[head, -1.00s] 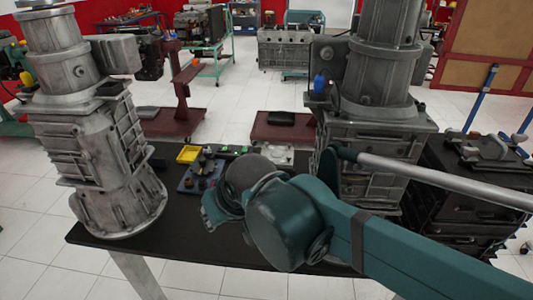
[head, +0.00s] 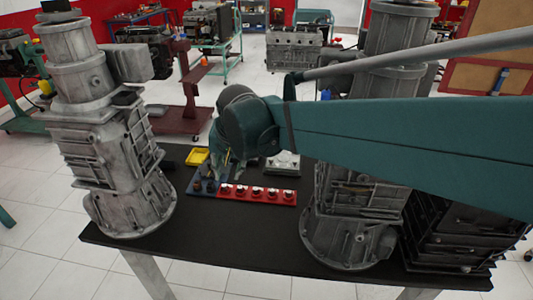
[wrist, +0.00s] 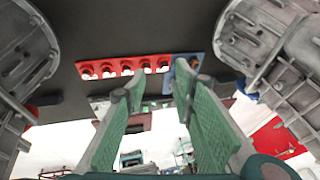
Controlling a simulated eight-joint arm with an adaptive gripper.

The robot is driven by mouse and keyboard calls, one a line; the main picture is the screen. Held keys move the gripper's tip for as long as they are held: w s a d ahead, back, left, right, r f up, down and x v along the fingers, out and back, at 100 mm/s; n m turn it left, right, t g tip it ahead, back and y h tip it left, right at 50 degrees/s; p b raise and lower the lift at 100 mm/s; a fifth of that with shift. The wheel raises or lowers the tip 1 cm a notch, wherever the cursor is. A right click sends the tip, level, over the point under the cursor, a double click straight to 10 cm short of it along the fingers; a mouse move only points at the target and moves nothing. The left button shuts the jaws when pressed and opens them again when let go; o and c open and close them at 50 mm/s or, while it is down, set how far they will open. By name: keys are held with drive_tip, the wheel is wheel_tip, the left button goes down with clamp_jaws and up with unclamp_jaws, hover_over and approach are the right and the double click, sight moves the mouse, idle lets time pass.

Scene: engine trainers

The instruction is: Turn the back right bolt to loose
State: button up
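A blue board (head: 196,188) with several dark upright pieces lies on the black table between two grey castings. It also shows in the wrist view (wrist: 174,73), partly behind a fingertip. A red strip (head: 257,195) with several pale-topped round pieces lies along its right side, and it also shows in the wrist view (wrist: 112,69). I cannot tell which piece is the back right bolt. My gripper (wrist: 158,84) is open, with its two green-padded fingers apart and nothing seen between them. In the head view my arm hides most of it, over or near the board's back part.
Tall grey castings stand at the left (head: 105,150) and right (head: 345,225), the right one partly behind my arm. A yellow tray (head: 196,156) and a pale part (head: 283,164) lie behind the boards. The front of the black table (head: 240,240) is clear.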

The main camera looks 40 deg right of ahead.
drive_tip(key=w+d+m+g+p, duration=0.2)
drive_tip(key=w+d+m+p, duration=0.1)
drive_tip(key=w+d+m, duration=0.3)
drive_tip(key=m+g+p, duration=0.3)
drive_tip(key=m+p, duration=0.4)
drive_tip(key=m, duration=0.5)
approach(271, 161)
drive_tip(key=shift+w+d+r+y, duration=0.2)
drive_tip(key=shift+w+d+y, duration=0.05)
drive_tip(key=shift+d+y, duration=0.2)
drive_tip(key=shift+d+f, duration=0.25)
drive_tip(key=shift+f, duration=0.05)
drive_tip(key=shift+f, duration=0.1)
drive_tip(key=shift+f+b, duration=0.4)
drive_tip(key=shift+f, duration=3.4)
clamp_jaws()
